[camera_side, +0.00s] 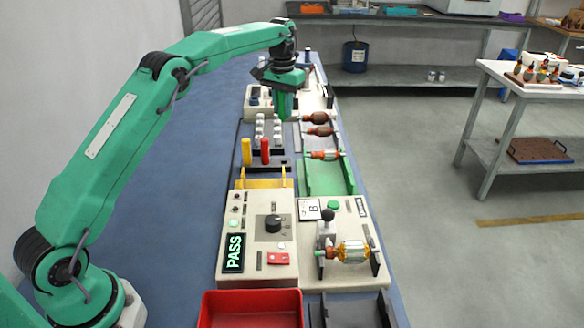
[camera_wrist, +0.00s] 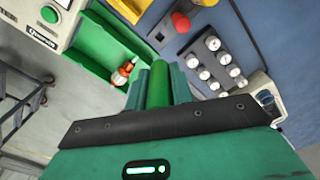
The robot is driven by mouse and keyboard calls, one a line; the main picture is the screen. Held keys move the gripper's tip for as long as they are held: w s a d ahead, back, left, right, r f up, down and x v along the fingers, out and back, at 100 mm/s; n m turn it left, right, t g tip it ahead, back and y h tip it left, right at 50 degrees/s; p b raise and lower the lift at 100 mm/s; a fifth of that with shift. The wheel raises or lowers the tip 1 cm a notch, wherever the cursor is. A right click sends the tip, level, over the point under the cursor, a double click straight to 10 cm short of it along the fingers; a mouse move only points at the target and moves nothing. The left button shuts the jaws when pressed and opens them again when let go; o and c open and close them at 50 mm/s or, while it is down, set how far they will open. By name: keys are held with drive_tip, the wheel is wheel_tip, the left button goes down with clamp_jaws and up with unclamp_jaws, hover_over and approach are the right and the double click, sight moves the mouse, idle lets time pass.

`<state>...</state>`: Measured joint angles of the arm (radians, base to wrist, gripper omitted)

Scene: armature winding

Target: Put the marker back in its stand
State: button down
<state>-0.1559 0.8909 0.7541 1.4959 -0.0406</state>
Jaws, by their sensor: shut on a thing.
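My gripper (camera_side: 284,96) is shut on a green marker (camera_wrist: 160,84), which stands between its two fingers in the wrist view. In the side view the marker's lower end (camera_side: 283,114) shows under the fingers, above the far part of the bench. The dark marker stand (camera_side: 278,164) is nearer the side camera, with a yellow marker (camera_side: 247,152) and a red marker (camera_side: 265,151) upright in it. The red marker also shows at the top of the wrist view (camera_wrist: 181,22). Most of the stand's slots are hard to make out.
A block of several white-topped posts (camera_side: 268,129) stands just beyond the stand. A green tray (camera_side: 328,178) with copper armatures lies to its right. A tester with a PASS display (camera_side: 234,253) and a red bin (camera_side: 252,309) are nearer. Blue bench surface (camera_side: 180,220) is free at left.

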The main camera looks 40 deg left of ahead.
wheel_tip(320, 180, down, 8)
idle(0.4)
drive_tip(key=shift+f, duration=0.25)
drive_tip(key=shift+f, duration=2.25)
drive_tip(key=shift+f, duration=1)
idle(0.3)
drive_tip(key=c, duration=1.1)
unclamp_jaws()
drive_tip(key=shift+c, duration=0.2)
wheel_tip(320, 180, up, 8)
